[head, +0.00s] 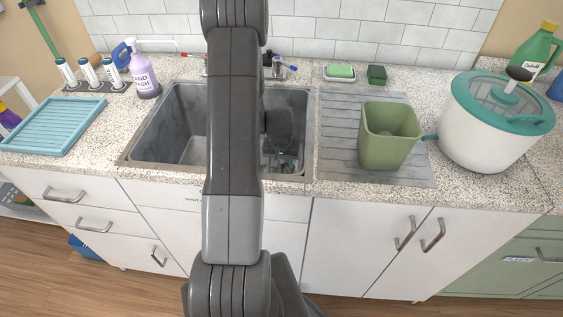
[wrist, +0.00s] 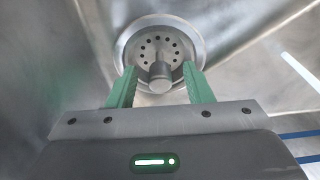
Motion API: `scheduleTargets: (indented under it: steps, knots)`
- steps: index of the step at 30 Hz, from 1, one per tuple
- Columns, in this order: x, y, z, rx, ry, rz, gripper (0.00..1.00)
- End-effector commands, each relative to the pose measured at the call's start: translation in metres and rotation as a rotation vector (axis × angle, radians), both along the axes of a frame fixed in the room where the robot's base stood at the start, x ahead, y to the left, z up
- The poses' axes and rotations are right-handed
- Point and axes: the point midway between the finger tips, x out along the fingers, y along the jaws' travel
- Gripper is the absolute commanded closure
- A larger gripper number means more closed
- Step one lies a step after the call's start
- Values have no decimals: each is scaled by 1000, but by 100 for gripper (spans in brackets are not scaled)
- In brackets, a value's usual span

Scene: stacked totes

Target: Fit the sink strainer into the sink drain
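The sink strainer (wrist: 162,45), a round metal disc with a ring of small holes and a central knob (wrist: 160,75), shows in the wrist view. It lies within the round metal rim of the sink drain (wrist: 125,45) and looks roughly centred; I cannot tell how deep it sits. My gripper (wrist: 161,82) is open, with its green fingers apart on either side of the knob and gaps showing between. In the head view my gripper (head: 282,165) is down inside the sink (head: 180,125), partly hidden; my arm blocks the strainer and drain.
The sink walls stand close around my gripper. A green bin (head: 388,140) stands on the ridged drainboard (head: 340,130) to the right. A white pot (head: 490,130), a soap bottle (head: 143,75) and a teal rack (head: 52,127) stand on the counter.

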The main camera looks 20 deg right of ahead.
Motion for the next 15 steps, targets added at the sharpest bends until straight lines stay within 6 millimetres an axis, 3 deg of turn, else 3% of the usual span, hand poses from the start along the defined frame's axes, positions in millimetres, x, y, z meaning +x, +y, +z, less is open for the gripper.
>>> scheduleTargets:
  steps: [9,15]
  knots:
    - [0,0,3,0,-1,0,54]
    - [-3,1,24,-1,-3,0,54]
